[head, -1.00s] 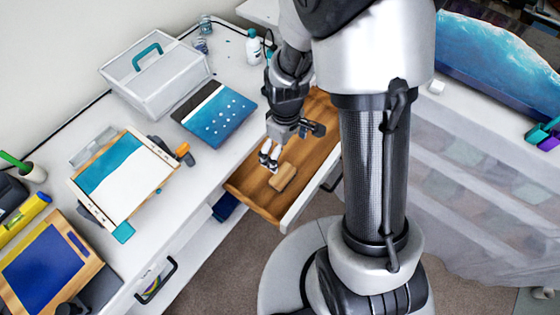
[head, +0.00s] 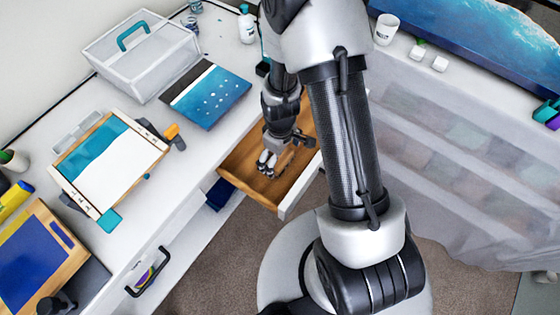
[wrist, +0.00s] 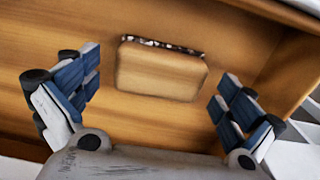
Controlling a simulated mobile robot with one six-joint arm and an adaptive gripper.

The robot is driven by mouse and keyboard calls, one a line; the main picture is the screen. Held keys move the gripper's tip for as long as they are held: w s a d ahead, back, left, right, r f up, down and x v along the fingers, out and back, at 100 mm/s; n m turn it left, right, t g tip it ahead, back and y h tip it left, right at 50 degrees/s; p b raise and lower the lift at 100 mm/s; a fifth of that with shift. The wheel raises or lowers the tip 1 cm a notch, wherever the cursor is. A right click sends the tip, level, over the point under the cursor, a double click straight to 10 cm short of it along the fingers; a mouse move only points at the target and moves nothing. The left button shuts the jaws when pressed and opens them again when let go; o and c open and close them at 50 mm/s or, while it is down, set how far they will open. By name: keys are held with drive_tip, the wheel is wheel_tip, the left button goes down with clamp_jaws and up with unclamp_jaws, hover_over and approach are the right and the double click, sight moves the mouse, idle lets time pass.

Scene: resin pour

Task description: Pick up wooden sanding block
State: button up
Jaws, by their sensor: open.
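The wooden sanding block (wrist: 160,70) lies on the floor of the open wooden drawer (head: 262,190), with a dark speckled strip along its far long side in the wrist view. My gripper (wrist: 155,105) is open and empty, one finger pad to the left of the block and the other to its right. The fingers are apart from the block and a little short of it in the picture. In the head view my gripper (head: 266,163) hangs inside the drawer, and it hides most of the block there.
The drawer's walls surround the block; its front panel (head: 300,186) is near. On the white table stand a clear box with a teal handle (head: 140,52), a blue painted panel (head: 208,95) and a framed teal-and-white board (head: 110,165).

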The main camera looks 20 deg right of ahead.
drive_tip(key=shift+f, duration=0.5)
drive_tip(key=shift+r, duration=0.1)
drive_tip(key=shift+c, duration=0.5)
drive_tip(key=c, duration=1.1)
drive_tip(key=shift+o, duration=0.2)
wheel_tip(320, 180, up, 20)
drive_tip(key=p, duration=0.6)
